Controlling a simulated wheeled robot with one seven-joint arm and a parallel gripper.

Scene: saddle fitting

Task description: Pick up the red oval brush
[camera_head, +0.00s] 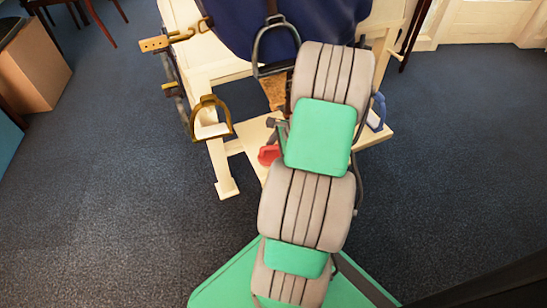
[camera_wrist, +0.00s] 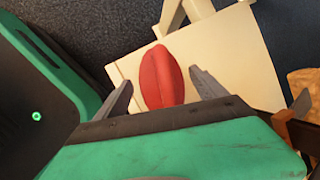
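The red oval brush (camera_wrist: 162,78) lies on a pale wooden board (camera_wrist: 228,58) in the wrist view. It also shows in the head view (camera_head: 268,155), partly hidden behind my arm. My gripper (camera_wrist: 162,88) is open, with one grey finger on each side of the brush. Neither finger clearly touches it. The gap between the fingers is wider than the brush. In the head view, only part of my gripper (camera_head: 275,128) shows beside my arm, close to the brush.
A cream wooden saddle stand (camera_head: 222,170) holds a dark blue saddle cover (camera_head: 235,28) above the board. A brass stirrup (camera_head: 210,118) hangs left and a dark stirrup (camera_head: 276,45) hangs near my arm. A blue item (camera_head: 376,112) sits right.

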